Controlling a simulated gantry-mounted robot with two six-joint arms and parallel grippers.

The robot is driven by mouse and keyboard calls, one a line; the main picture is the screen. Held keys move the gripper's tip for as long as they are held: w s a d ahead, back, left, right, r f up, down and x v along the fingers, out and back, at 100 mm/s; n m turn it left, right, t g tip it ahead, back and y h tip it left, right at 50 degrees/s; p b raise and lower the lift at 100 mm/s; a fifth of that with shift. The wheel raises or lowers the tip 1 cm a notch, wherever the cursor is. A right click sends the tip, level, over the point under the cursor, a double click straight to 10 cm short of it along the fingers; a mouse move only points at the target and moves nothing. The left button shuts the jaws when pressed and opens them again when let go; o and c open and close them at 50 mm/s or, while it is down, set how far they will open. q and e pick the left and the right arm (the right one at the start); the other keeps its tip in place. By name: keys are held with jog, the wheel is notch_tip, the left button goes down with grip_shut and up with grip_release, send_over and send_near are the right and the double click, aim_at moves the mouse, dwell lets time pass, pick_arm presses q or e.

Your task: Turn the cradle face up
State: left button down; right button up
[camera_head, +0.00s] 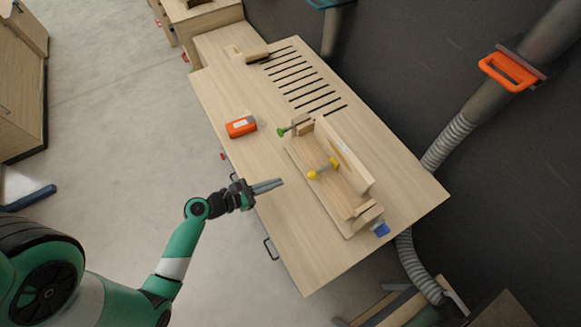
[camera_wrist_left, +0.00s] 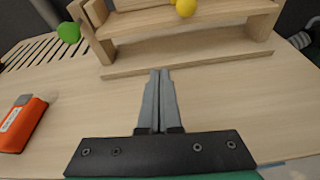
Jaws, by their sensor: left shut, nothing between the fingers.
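The wooden cradle (camera_head: 346,158) looks to be the long piece with a tall back board and end blocks, lying on the workbench (camera_head: 287,235). A yellow knob (camera_head: 312,175) sits at its middle, a green knob (camera_head: 283,132) at its far end and a blue piece (camera_head: 381,229) at its near end. The wrist view shows the cradle's front (camera_wrist_left: 190,55) just ahead of the fingers. My left gripper (camera_head: 281,182) is shut and empty, over the bench left of the cradle, apart from it. It also shows in the wrist view (camera_wrist_left: 159,74). My right gripper is out of view.
An orange box (camera_head: 241,126) lies left of the cradle. A wooden brush-like block (camera_head: 256,54) lies near the slots (camera_head: 305,80) at the bench's far end. Grey hose (camera_head: 448,140) runs beyond the right edge. The bench's near left part is clear.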

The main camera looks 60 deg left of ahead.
pick_arm(q)
jog(key=shift+s+d+f+n, duration=0.1)
jog(key=shift+s+f+n, duration=0.2)
jog(key=shift+s+n, duration=0.15)
jog(key=b+x, duration=0.2)
jog(key=x, duration=0.8)
jog(key=shift+w, duration=0.15)
notch_tip(320, 180, up, 3)
jog(key=shift+p, duration=0.75)
jog(key=shift+r, duration=0.55)
